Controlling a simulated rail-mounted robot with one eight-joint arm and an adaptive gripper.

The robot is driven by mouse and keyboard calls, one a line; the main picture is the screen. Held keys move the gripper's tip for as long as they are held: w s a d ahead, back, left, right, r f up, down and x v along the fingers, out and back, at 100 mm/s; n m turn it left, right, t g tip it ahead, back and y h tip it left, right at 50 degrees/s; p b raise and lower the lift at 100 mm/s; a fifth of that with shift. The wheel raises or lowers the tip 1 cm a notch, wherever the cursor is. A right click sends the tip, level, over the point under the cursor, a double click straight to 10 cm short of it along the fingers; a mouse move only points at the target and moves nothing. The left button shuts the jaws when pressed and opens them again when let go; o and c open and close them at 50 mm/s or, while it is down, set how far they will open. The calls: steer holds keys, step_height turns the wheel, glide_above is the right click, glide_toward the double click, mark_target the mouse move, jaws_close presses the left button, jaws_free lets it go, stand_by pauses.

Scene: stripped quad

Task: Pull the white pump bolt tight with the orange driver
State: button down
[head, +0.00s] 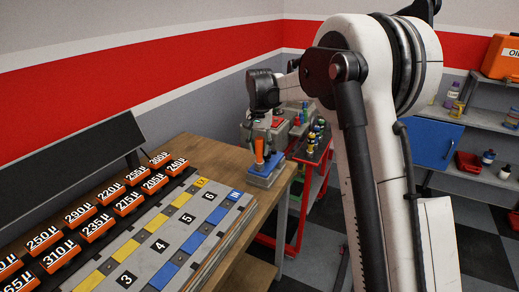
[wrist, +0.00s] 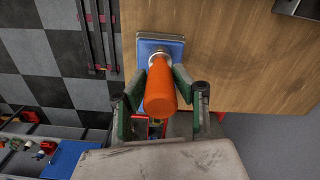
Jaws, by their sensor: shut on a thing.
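The orange driver (wrist: 161,88) is upright in the wrist view, its handle between the green finger pads of my gripper (wrist: 160,85). My gripper is shut on the handle. The driver's lower end is at a blue block (head: 266,177) on the bench, which also shows in the wrist view (wrist: 147,46). I cannot tell whether the driver sits in the block or just above it. I cannot make out the white pump bolt.
The wooden bench (head: 205,153) carries a numbered grey board (head: 170,235) and rows of orange labelled blocks (head: 97,228). A red cart (head: 314,165) with small coloured items stands beyond the bench. Shelves (head: 470,130) line the right wall.

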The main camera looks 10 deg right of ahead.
steer(key=shift+m, duration=0.4)
steer(key=shift+r, duration=0.15)
steer(key=shift+r+p, duration=0.35)
steer(key=shift+r, duration=0.3)
steer(key=shift+n+b, duration=0.3)
steer(key=shift+n, duration=4.3)
steer(key=shift+f+b, duration=0.25)
steer(key=shift+b, duration=0.2)
steer(key=shift+f+b, duration=0.3)
steer(key=shift+f, duration=0.2)
